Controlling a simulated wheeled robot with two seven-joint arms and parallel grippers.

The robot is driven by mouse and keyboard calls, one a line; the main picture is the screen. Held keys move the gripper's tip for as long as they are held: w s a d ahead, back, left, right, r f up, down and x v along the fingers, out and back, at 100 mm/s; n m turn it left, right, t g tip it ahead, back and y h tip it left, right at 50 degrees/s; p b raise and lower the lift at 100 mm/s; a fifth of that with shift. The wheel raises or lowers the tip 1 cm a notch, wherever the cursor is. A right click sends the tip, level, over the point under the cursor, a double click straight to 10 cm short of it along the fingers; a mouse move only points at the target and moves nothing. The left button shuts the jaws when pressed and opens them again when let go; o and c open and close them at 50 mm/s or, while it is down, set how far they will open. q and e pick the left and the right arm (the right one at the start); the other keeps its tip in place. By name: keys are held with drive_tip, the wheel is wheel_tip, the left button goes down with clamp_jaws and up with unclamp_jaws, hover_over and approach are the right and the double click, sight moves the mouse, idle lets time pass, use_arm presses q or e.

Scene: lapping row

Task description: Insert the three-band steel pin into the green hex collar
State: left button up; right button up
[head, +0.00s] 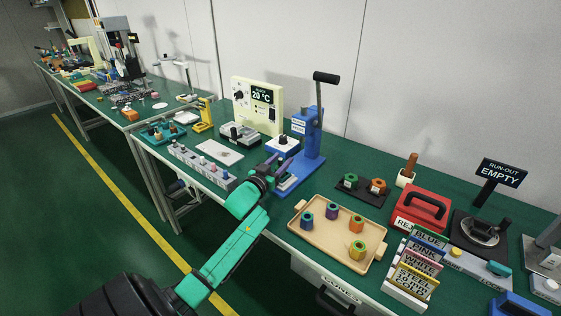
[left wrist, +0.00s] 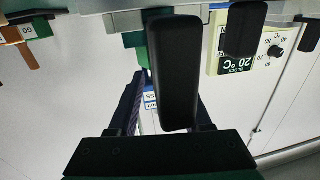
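My left gripper (head: 282,170) is at the front of the blue press, with its fingers pointing toward the press. A green hex collar (head: 350,179) sits on a black block right of the press. Several small pins stand in a grey rack (head: 200,167) to the left of the gripper; their bands are too small to tell, so I cannot pick out the three-band steel pin. My right gripper is not in view.
The blue press (head: 308,140) stands tall behind the gripper, its lever raised. A wooden tray (head: 325,247) with several coloured collars lies to the right. An orange collar (head: 378,186) shares the black block. A red box (head: 420,208) and colour-label signs (head: 418,262) crowd the right.

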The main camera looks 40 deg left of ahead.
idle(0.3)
use_arm(q)
drive_tip(key=shift+s+p, duration=0.35)
drive_tip(key=shift+p, duration=0.05)
drive_tip(key=s+p, duration=0.2)
drive_tip(key=s, duration=0.2)
drive_tip(key=s+d+p, duration=0.1)
drive_tip(key=s+p, duration=0.2)
drive_tip(key=s, duration=0.2)
drive_tip(key=s+d+p, duration=0.1)
drive_tip(key=s+p, duration=0.2)
drive_tip(key=s, duration=0.1)
drive_tip(key=shift+s+d+r, duration=0.1)
drive_tip(key=shift+s+d, duration=0.1)
drive_tip(key=shift+s, duration=0.15)
